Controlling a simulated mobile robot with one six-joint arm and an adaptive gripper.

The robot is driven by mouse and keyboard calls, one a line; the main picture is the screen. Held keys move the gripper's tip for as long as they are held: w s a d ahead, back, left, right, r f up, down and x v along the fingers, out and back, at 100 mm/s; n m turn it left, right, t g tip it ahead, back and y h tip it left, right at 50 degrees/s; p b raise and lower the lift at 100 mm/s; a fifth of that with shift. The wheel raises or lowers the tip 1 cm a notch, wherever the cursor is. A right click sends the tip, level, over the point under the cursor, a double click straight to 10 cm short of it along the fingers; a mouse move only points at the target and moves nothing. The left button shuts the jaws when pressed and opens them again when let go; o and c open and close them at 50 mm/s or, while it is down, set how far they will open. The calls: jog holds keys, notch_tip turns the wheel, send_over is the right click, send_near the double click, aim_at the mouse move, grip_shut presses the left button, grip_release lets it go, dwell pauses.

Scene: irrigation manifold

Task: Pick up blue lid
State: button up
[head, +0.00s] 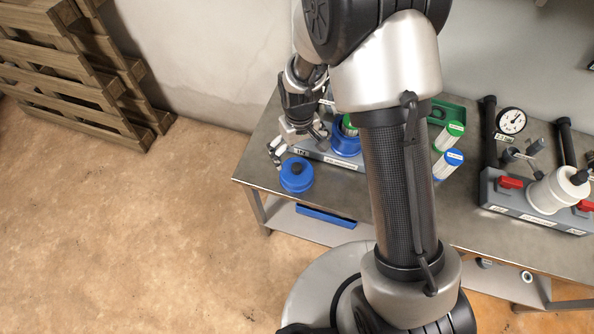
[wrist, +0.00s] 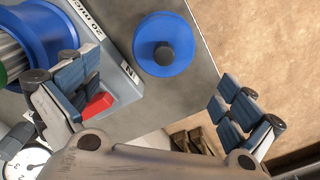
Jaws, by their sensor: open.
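The blue lid (head: 296,181) is a round cap with a dark knob in its centre. It lies on the metal table near its left front corner, and it also shows in the wrist view (wrist: 149,60) at the top middle. My gripper (head: 297,143) is open and empty, just behind and above the lid in the head view. In the wrist view, my gripper's fingers (wrist: 163,92) are spread wide, one on each side of the picture. The lid appears between and beyond them, not visibly touched.
A grey block (head: 340,159) holding a blue housing (head: 346,146) stands right of the lid, close to the left finger in the wrist view. Green and blue-capped cartridges (head: 447,137) and a gauge assembly (head: 512,121) stand farther right. The table edge is near the lid.

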aim_at(296, 166)
notch_tip(296, 166, down, 5)
jog(key=shift+f+b, duration=0.2)
jog(key=shift+b, duration=0.35)
jog(key=shift+a+f+b, duration=0.2)
jog(key=shift+f+b, duration=0.3)
jog(key=shift+f, duration=0.85)
jog(key=shift+a+f+b, duration=0.15)
jog(key=shift+f+b, duration=0.3)
jog(key=shift+f, duration=0.9)
jog(key=shift+r, duration=0.1)
jog(key=c, duration=1.1)
